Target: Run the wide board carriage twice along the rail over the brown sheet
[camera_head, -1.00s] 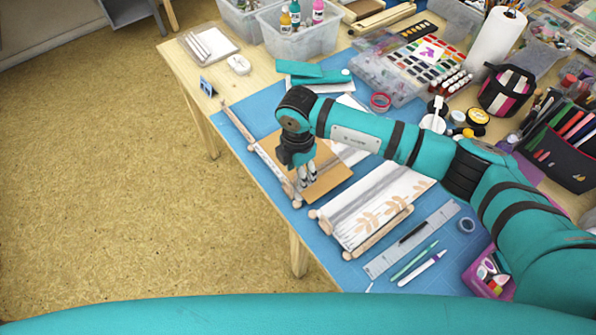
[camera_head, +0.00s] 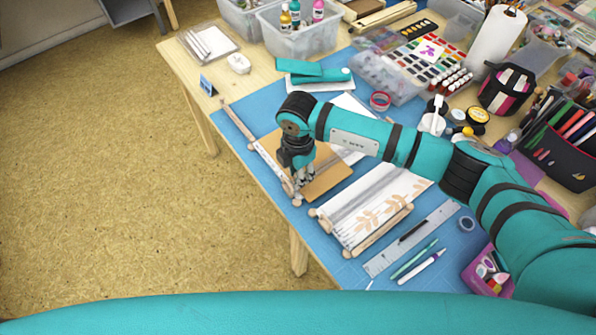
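The brown sheet (camera_head: 328,178) lies on the blue mat, partly covered by my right arm and gripper. A long, narrow wooden rail (camera_head: 243,128) runs along the mat's left edge, beside the sheet, down to a rounded end near the front. My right gripper (camera_head: 303,183) comes in from the right and points down at the lower left part of the sheet, close to the rail. Its fingers are small and dark here, and I cannot tell whether they hold anything. I cannot clearly make out the wide board carriage; the gripper hides that spot. My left gripper is not in view.
A patterned scroll on wooden rods (camera_head: 375,205) lies right of the sheet. A steel ruler (camera_head: 413,238), pens (camera_head: 420,268) and a tape roll (camera_head: 467,224) lie nearer the front right. A teal stapler-like tool (camera_head: 315,73) and paint boxes stand behind. The floor is left of the table.

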